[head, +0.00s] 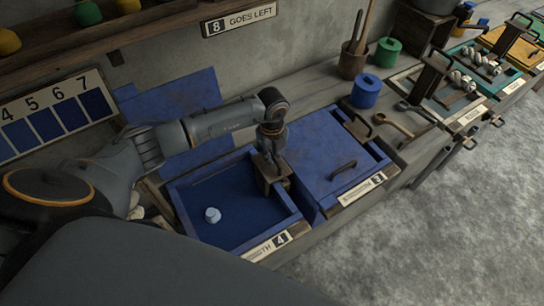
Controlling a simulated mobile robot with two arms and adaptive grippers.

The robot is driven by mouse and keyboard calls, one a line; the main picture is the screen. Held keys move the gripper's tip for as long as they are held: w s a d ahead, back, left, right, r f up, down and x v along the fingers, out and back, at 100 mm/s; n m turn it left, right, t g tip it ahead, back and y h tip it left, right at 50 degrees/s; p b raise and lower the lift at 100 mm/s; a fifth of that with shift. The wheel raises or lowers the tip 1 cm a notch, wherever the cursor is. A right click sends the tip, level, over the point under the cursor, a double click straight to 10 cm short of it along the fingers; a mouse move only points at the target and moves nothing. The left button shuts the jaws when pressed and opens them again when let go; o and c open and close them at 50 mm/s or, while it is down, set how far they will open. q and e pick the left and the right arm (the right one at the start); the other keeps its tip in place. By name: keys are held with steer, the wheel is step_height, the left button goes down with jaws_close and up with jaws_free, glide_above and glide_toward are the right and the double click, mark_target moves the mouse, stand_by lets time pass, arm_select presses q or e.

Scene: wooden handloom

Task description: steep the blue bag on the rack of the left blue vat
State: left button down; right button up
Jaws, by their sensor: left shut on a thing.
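The left blue vat (182,212) is open, with dark blue dye inside and a label with a 4 on its front. A small pale blue bag (212,215) shows in the dye toward the vat's left side; no rack surface shows under it. My left gripper (271,172) is over the vat's right rim, pointing down. It is shut on a brown piece there, apparently the rack's handle, mostly hidden by the fingers. My right gripper is not in view.
A blue-lidded vat (325,158) labelled 3 adjoins on the right. Further right are vats with racks of pale bags (478,78). A blue pot (366,91), a green pot (387,52) and a brown tool cup (352,62) stand behind. A numbered colour chart (55,112) is at left.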

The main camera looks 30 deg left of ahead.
arm_select(q)
step_height(320, 180, up, 11)
steer(key=p, duration=0.7)
steer(key=shift+f+p, duration=0.1)
steer(key=shift+p, duration=0.25)
steer(key=shift+w+f, duration=0.1)
steer(key=shift+w, duration=0.05)
steer(key=c, duration=1)
jaws_free()
steer(key=o, duration=0.9)
